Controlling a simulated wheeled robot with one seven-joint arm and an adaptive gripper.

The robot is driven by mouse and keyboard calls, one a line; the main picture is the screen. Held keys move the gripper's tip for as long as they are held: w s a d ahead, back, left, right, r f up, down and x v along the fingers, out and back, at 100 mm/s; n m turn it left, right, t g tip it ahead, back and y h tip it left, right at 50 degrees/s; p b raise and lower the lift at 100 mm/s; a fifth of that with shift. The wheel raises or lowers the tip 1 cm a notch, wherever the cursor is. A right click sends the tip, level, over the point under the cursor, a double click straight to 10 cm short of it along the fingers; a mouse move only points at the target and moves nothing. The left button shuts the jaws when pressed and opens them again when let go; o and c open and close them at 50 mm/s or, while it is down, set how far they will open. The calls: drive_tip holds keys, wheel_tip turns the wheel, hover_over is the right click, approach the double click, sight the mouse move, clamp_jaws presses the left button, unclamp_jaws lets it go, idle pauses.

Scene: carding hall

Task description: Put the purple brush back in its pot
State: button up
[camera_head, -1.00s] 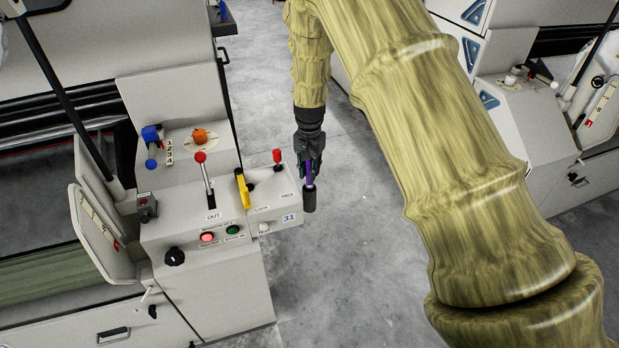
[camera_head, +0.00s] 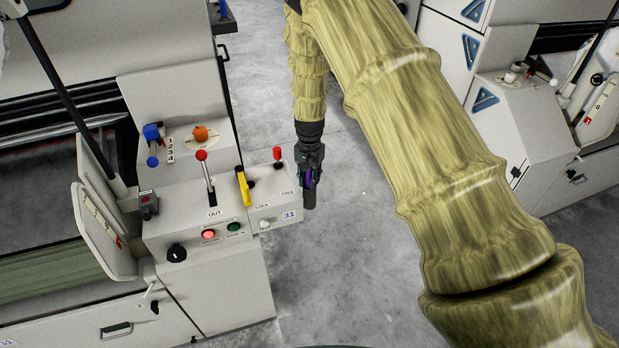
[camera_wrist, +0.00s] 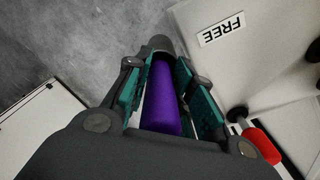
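The purple brush (camera_wrist: 162,100) shows its handle between the two teal-padded fingers of my gripper (camera_wrist: 165,95) in the wrist view. The pads stand close on both sides of it; whether both press on it is unclear. In the head view my gripper (camera_head: 310,172) points down beside the grey control box, with a bit of the purple handle (camera_head: 309,180) between its fingers. A dark cylinder, apparently the pot (camera_head: 309,200), is just below at the box's right side; it shows beyond the handle in the wrist view (camera_wrist: 160,43). The brush's lower end is hidden.
The control box (camera_head: 262,212) carries a red-knobbed lever (camera_head: 278,154) close to my gripper's left, also near it in the wrist view (camera_wrist: 262,146). A yellow handle (camera_head: 243,188) stands further left. Open concrete floor (camera_head: 350,260) lies to the right and in front.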

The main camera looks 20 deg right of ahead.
drive_tip(key=shift+o, duration=1)
drive_tip(key=shift+r, duration=0.15)
drive_tip(key=shift+r+b, duration=2.1)
drive_tip(key=shift+r, duration=3.85)
